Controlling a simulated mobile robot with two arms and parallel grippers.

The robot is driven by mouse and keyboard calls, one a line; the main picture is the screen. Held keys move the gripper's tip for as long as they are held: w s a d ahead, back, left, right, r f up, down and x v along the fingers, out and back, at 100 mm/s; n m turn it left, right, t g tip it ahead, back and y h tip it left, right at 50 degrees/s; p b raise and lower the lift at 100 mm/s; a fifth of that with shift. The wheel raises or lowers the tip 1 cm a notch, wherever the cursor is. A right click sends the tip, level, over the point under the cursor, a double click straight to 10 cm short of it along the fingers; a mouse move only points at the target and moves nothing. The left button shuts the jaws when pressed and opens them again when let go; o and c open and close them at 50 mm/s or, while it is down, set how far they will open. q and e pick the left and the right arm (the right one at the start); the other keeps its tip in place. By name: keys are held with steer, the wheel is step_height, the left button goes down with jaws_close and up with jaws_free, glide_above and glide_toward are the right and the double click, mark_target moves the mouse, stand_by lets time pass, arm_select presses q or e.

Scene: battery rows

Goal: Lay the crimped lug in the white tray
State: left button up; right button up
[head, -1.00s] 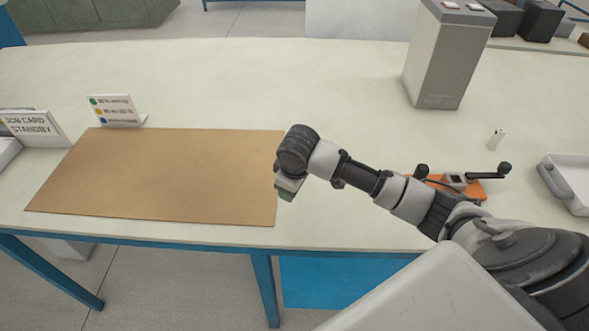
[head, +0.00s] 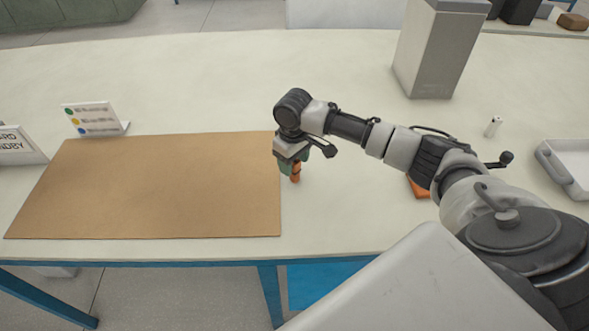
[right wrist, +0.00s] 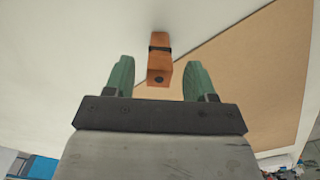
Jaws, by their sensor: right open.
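An orange-brown piece with a dark band and a dark hole in its end (right wrist: 159,62), which looks like the crimped lug, shows between my right fingers in the right wrist view. In the head view its lower part (head: 295,174) shows below my right gripper (head: 288,166), just right of the brown board. My right gripper is open, one green finger on each side of the piece with gaps. The white tray (head: 578,160) is at the far right, cut off by the picture edge. My left gripper is out of view.
The brown board (head: 150,185) lies left of my right gripper. An orange tool (head: 419,188) is mostly hidden behind my right arm. A small white cylinder (head: 493,126) stands near the tray. A tall grey box (head: 430,55) stands at the back. The middle back is clear.

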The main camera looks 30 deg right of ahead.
mark_target(295, 170)
step_height(295, 170, down, 4)
steer(key=shift+s+d+r, duration=0.1)
steer(key=shift+s+r, duration=0.05)
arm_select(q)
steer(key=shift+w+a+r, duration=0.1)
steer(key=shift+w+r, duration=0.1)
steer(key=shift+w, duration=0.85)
arm_select(e)
steer(key=c, duration=0.4)
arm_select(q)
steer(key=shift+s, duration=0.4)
arm_select(e)
jaws_close()
steer(key=shift+r, duration=0.1)
